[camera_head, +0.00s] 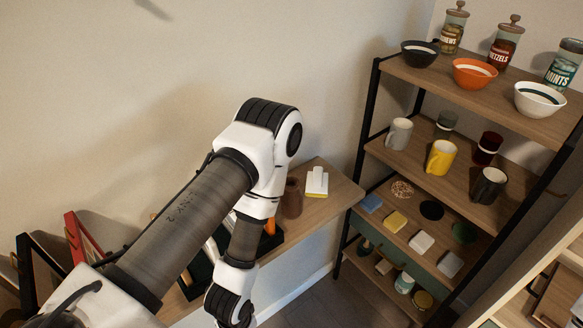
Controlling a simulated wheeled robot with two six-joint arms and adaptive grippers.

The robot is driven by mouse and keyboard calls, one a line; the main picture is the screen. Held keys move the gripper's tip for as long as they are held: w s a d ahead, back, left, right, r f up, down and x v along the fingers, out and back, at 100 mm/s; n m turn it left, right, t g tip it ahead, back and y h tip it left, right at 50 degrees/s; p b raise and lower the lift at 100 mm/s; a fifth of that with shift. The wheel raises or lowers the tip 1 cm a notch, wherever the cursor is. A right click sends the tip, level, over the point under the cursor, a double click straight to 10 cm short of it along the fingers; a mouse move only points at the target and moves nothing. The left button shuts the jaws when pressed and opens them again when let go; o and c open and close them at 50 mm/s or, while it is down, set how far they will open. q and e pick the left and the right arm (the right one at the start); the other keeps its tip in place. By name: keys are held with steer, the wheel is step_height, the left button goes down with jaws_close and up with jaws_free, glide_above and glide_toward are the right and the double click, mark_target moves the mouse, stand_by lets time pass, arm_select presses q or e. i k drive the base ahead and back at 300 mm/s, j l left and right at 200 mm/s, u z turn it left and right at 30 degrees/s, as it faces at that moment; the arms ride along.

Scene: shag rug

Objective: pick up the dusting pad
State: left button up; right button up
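A white, upright-handled item with a yellow lower edge (317,183) rests on the wooden side table (335,200); it looks like the dusting pad, though I cannot be sure. My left arm comes in from the lower left, bends over, and reaches down in front of the table. Its wrist is at the bottom edge, left of and nearer than the white and yellow item. The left gripper's fingers are out of frame. My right gripper is not in view.
A brown cup (292,198) stands beside the item. A dark holder with an orange thing (269,226) is partly hidden by my arm. At right, a black-framed shelf (362,130) holds bowls, jars, mugs and sponges. Red and black frames (75,238) lean at left.

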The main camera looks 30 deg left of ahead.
mark_target(317, 181)
steer(key=k+l+u, duration=0.1)
steer(key=u, duration=0.3)
steer(key=k+u, duration=0.1)
steer(key=u, duration=0.25)
